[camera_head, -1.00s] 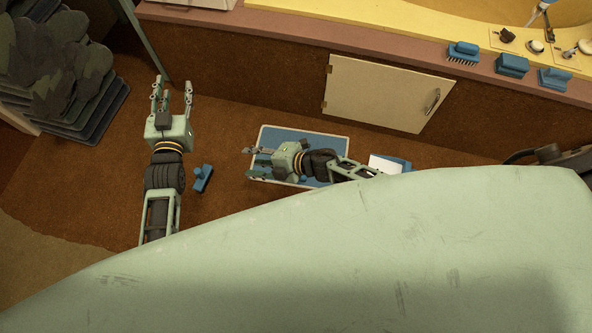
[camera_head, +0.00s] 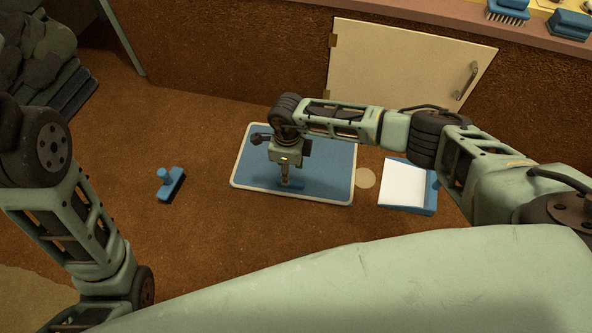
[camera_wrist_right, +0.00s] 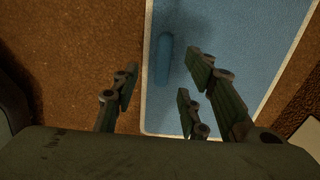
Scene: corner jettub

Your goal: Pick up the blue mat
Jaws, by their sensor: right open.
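The blue mat (camera_head: 332,168), a flat rectangle with a white border, lies on the brown floor in front of the cabinet. It also fills much of the right wrist view (camera_wrist_right: 255,35). My right gripper (camera_head: 286,181) points down over the middle of the mat and hides part of it. In the right wrist view, its fingers (camera_wrist_right: 160,82) are spread apart with nothing between them, and the mat's white edge runs between them. A small blue bar-shaped piece (camera_wrist_right: 164,58) shows on the mat near the fingertips. My left gripper is out of view; only the left arm shows.
A small blue handled tool (camera_head: 171,184) stands on the floor left of the mat. A blue dustpan-like object with a white face (camera_head: 405,184) and a pale round disc (camera_head: 365,178) lie to its right. A cream cabinet door (camera_head: 400,75) is behind.

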